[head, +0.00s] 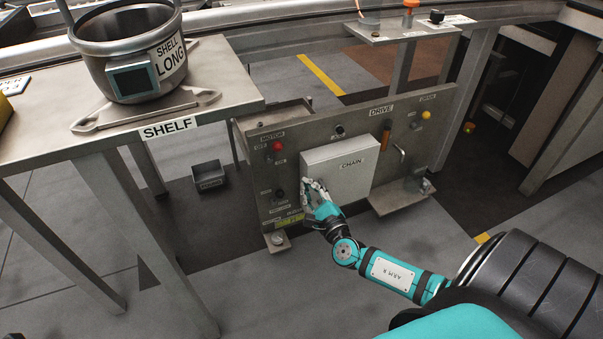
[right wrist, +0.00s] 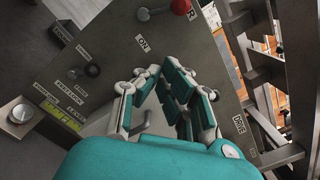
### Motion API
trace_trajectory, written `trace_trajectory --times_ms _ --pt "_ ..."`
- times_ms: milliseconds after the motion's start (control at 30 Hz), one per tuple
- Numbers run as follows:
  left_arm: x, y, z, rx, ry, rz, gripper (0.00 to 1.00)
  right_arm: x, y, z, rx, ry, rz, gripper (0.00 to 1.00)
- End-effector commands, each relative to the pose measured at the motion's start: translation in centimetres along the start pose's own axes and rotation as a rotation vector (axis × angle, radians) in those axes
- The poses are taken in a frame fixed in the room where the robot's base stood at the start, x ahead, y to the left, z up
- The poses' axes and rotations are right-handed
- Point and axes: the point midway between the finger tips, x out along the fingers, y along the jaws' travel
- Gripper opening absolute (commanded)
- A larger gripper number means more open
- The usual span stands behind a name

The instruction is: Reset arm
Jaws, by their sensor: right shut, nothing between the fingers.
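My right gripper (head: 313,188) is shut and empty. In the head view its fingertips are in front of the lower left part of the grey box labelled CHAIN (head: 350,165); I cannot tell if they touch it. In the right wrist view the teal fingers (right wrist: 157,76) come together over the metal drive panel (right wrist: 120,45). My right arm (head: 390,272) reaches in from the lower right. My left gripper is in neither view.
The panel has a red knob (head: 277,146), a black knob (head: 279,194) and a yellow knob (head: 426,115). A shelf table (head: 235,85) at left bears a round metal shell (head: 115,42). A small dark bin (head: 209,176) stands below.

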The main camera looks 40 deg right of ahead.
Motion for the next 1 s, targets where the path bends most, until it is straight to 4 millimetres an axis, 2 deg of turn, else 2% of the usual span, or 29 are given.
trace_trajectory --times_ms 100,200,800,900,967,1000 --pt "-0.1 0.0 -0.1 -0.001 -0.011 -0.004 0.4 -1.3 0.0 0.0 0.0 0.0 0.001 0.0" --pt "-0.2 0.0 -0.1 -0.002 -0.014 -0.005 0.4 -1.7 0.0 0.0 0.0 -0.001 0.0 0.0" --pt "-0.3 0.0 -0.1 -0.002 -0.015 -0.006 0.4 -1.8 0.1 0.0 0.008 0.0 0.003 0.0" --pt "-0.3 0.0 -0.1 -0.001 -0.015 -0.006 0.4 -2.1 1.6 0.7 0.126 0.015 0.047 0.0" --pt "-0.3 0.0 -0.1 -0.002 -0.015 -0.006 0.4 -2.6 3.6 1.9 0.292 0.034 0.11 0.0" --pt "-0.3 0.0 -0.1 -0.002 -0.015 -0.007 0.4 -3.0 5.3 3.1 0.438 0.049 0.166 0.0"
